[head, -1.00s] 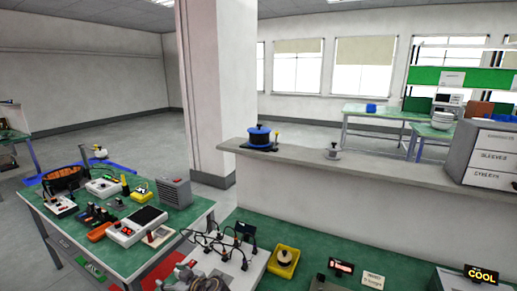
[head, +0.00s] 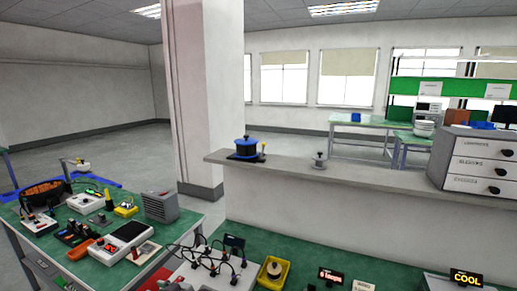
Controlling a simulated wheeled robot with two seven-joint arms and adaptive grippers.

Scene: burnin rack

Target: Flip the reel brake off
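A reel (head: 247,147) with blue flanges and a dark winding stands on a dark base on top of the grey ledge (head: 300,172). A small lever with a yellow tip (head: 263,146) stands at the right side of the reel; it looks roughly upright, but it is too small to tell its exact setting. Neither of my grippers shows in the head view.
A small grey knobbed object (head: 319,160) stands on the ledge right of the reel. A drawer cabinet (head: 478,165) stands at the ledge's right end. A green bench (head: 185,231) with instruments is at left. A yellow tray (head: 273,275) and a "COOL" display (head: 466,278) are in front.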

